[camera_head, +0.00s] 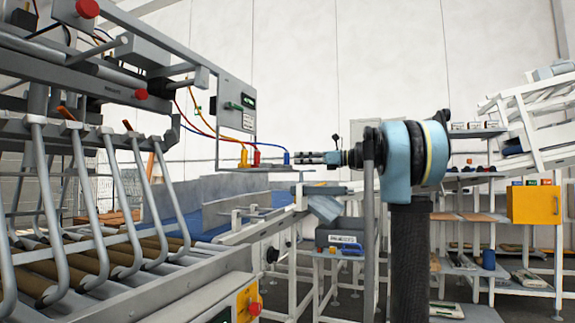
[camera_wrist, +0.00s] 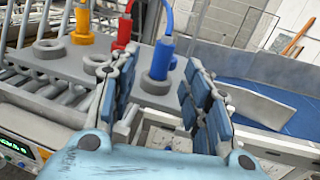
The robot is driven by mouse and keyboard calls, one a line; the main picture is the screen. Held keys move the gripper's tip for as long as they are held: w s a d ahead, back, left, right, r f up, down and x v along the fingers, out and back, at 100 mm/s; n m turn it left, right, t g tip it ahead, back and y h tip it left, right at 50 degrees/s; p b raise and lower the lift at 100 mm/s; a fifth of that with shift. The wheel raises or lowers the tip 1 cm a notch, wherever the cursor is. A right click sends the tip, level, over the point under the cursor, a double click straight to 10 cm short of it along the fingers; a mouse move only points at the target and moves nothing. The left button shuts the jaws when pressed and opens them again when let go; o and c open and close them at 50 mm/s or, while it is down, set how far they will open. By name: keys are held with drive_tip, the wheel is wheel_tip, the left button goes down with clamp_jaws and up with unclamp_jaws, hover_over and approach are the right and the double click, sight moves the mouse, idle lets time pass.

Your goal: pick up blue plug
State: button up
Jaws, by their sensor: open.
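The blue plug (camera_head: 286,158) stands at the right end of a small grey shelf, with a blue cable rising from it. In the wrist view the blue plug (camera_wrist: 163,58) sits upright in a grey ring socket (camera_wrist: 155,84), seen just beyond and between my two fingers. My gripper (camera_head: 308,158) points left at the plug in the head view, with its fingertips close to it. The wrist view shows my gripper (camera_wrist: 155,95) with blue-padded fingers spread apart and nothing held between them.
A red plug (camera_head: 256,158) and a yellow plug (camera_head: 243,157) stand left of the blue one, each with its cable. A grey control panel (camera_head: 236,105) is above the shelf (camera_wrist: 60,60). Empty ring sockets lie nearby. A conveyor with blue belt (camera_head: 205,222) is below.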

sight(287, 159)
drive_tip(key=shift+w+a, duration=0.2)
drive_tip(key=shift+a, duration=0.8)
drive_tip(key=shift+w+a, duration=0.2)
drive_tip(key=shift+a, duration=0.8)
drive_tip(key=shift+w+a, duration=0.2)
drive_tip(key=shift+a, duration=0.8)
clamp_jaws()
